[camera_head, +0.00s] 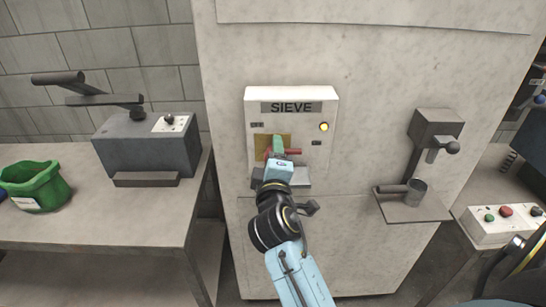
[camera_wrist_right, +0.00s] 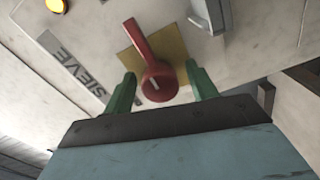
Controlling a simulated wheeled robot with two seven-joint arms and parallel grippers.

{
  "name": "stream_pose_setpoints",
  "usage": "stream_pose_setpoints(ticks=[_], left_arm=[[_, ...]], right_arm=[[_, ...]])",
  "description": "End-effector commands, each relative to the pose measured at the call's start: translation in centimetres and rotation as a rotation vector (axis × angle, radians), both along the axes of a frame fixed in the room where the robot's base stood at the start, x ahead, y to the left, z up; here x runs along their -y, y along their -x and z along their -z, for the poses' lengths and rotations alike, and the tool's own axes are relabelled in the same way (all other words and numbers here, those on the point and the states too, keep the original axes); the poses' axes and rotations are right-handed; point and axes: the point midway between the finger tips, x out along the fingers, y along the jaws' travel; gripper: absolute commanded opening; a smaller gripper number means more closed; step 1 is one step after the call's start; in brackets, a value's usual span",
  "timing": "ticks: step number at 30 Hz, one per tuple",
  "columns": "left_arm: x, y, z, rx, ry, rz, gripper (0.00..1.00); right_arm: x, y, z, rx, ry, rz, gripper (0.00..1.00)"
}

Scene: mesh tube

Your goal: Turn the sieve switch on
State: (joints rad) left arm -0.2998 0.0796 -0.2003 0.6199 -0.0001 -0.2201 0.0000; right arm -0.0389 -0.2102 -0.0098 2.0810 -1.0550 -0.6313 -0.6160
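The SIEVE switch box (camera_head: 334,108) is a pale panel on the front of the large machine. Its red switch handle (camera_head: 294,152) points to the right in the head view, over a tan plate (camera_head: 258,143). A yellow lamp (camera_head: 323,127) on the box looks lit. My right gripper (camera_head: 276,152) is at the switch. In the right wrist view its green fingers (camera_wrist_right: 162,82) stand apart on both sides of the red handle (camera_wrist_right: 148,48), with gaps visible beside it. My left gripper is not in view.
A grey lever device (camera_head: 150,150) and a green bag (camera_head: 38,187) are on the left table (camera_head: 100,225). A metal lever and cup (camera_head: 415,190) are on the machine at right. A button box (camera_head: 497,228) is at far right.

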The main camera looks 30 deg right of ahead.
Motion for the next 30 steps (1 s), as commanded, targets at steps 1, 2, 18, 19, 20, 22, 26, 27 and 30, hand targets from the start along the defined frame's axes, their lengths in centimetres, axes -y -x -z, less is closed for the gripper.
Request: stream_pose_setpoints(ticks=[1,2,18,19,20,22,26,27,30], left_arm=[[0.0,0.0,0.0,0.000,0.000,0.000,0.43],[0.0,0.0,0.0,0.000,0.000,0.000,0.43],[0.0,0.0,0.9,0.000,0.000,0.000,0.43],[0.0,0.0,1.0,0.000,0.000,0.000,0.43],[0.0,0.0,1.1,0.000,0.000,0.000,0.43],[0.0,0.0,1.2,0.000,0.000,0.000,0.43],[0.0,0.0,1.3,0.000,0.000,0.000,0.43],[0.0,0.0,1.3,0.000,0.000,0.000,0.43],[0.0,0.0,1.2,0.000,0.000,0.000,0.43]], right_arm=[[0.0,0.0,0.0,-0.001,0.001,0.000,0.57],[0.0,0.0,0.0,-0.001,0.001,0.000,0.57],[-2.8,4.5,0.2,-0.002,-0.002,-0.001,0.57],[-3.0,4.9,0.2,-0.001,-0.002,0.000,0.57],[-3.2,5.2,0.2,-0.002,-0.001,0.000,0.57],[-3.6,5.8,0.1,-0.001,0.000,-0.001,0.57],[-3.9,6.4,0.0,-0.001,0.001,0.000,0.57],[-4.0,6.4,0.0,0.000,0.001,0.000,0.57],[-4.0,6.4,0.0,0.001,0.001,-0.001,0.57]])
